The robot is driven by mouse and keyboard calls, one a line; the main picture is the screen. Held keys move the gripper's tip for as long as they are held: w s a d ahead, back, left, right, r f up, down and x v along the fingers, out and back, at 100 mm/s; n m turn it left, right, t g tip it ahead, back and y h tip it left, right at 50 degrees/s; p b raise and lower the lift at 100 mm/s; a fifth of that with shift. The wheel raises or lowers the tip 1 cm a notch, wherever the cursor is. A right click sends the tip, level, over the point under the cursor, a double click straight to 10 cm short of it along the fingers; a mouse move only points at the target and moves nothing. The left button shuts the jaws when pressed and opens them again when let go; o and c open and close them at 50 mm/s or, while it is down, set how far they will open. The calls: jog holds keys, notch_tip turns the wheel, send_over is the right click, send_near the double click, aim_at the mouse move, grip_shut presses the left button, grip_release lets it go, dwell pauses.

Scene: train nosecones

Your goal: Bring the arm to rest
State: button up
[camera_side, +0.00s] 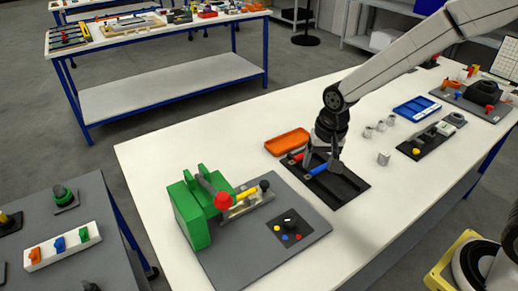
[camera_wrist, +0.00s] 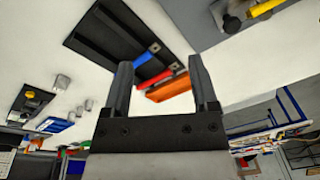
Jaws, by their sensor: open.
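My gripper (camera_side: 322,166) is open, pointing down over the black tray (camera_side: 344,190) on the white table. In the wrist view my two fingers (camera_wrist: 162,66) stand wide apart, and nothing is gripped. A blue piece (camera_side: 317,169) and a red piece (camera_side: 297,157) lie at the tray's left end, partly hidden by my gripper in the side view. The wrist view shows the blue piece (camera_wrist: 143,57) and the red piece (camera_wrist: 155,78) in the gap between the fingers. How far the fingertips are above them I cannot tell.
A green machine (camera_side: 193,214) with a red knob stands on a grey plate at the front left. Small grey parts (camera_side: 384,158), a blue tray (camera_side: 417,107) and a black fixture (camera_side: 428,140) lie to the right.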

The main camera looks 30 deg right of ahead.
jog(key=s+d+n+t, duration=0.1)
jog(key=s+d+n, duration=0.3)
jog(key=s, duration=0.6)
jog(key=shift+s+d+f+n, duration=0.2)
jog(key=shift+s+d+n, duration=0.2)
jog(key=shift+n, duration=0.6)
